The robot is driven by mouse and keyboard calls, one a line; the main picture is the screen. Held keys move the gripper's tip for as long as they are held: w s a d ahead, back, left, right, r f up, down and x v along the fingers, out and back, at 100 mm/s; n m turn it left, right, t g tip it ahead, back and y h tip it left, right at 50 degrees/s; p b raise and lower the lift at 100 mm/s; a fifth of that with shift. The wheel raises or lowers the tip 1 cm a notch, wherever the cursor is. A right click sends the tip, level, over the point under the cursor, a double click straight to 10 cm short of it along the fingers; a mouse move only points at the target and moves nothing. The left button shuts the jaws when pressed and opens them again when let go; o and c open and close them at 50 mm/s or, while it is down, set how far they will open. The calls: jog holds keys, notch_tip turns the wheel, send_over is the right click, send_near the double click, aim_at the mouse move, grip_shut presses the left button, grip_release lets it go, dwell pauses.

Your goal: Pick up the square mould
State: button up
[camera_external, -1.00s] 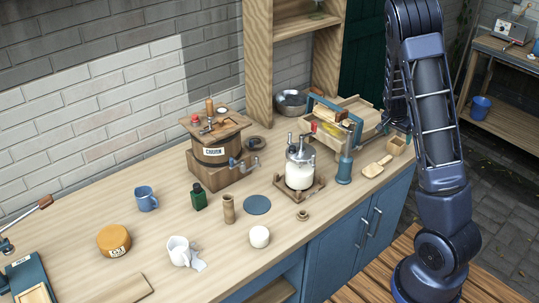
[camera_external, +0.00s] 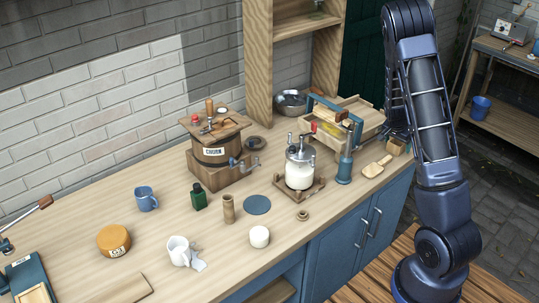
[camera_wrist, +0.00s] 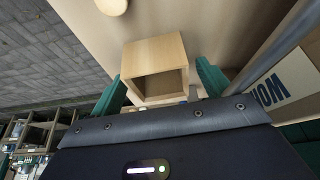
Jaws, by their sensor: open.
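The square mould (camera_external: 396,148) is a small pale wooden box at the right end of the counter. In the wrist view the mould (camera_wrist: 153,52) shows its open hollow side towards the camera. My gripper (camera_wrist: 161,84) is open, with one green finger on each side of the mould. A gap shows beside the right finger; whether the left finger touches is unclear. In the external view my gripper (camera_external: 396,134) is right at the mould, partly hidden behind my arm.
A wooden scoop (camera_external: 376,166) lies just left of the mould. A blue cylinder (camera_external: 344,170) and a wooden tray with a blue frame (camera_external: 365,118) stand near. A lettered board (camera_wrist: 285,85) is close on the wrist view's right.

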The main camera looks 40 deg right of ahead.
jog(key=c, duration=1.1)
jog(key=shift+o, duration=0.2)
jog(key=shift+r, duration=0.1)
